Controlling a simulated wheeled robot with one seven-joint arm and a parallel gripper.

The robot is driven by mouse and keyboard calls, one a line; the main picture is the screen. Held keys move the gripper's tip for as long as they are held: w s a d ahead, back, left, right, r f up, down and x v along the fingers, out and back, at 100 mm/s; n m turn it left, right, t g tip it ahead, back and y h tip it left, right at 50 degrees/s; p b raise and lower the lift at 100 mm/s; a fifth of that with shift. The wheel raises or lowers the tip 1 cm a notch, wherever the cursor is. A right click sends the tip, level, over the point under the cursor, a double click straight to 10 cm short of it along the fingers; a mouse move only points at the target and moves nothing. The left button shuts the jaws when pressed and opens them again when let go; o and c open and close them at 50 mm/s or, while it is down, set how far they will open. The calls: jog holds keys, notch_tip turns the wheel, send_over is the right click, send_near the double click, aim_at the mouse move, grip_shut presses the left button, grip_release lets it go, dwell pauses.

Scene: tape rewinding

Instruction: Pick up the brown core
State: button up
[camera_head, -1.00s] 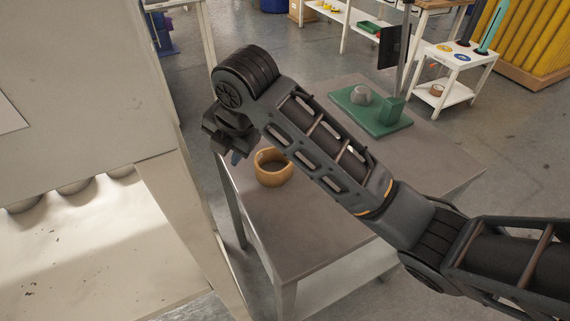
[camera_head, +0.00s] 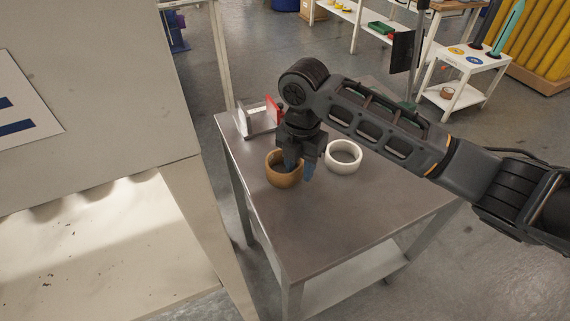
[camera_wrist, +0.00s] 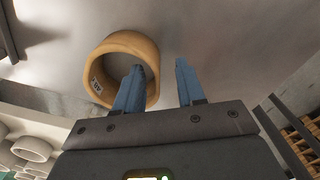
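The brown core (camera_head: 283,183) is a short, wide ring standing on the grey table, with its open top facing up. My gripper (camera_head: 299,172) is open and points down at the core's right side. There, my gripper's (camera_wrist: 158,76) left blue finger overlaps the core's opening, and the right finger is outside the ring. The core's right wall lies between the fingers. I cannot tell whether either finger touches it.
A white ring (camera_head: 343,169) stands right of the brown core. A red and white holder (camera_head: 262,119) stands at the table's back left corner. The front of the grey table (camera_head: 310,235) is clear. A large pale machine (camera_head: 110,120) is close on the left.

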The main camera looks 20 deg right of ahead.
jog(key=shift+f, duration=1.05)
grip_shut()
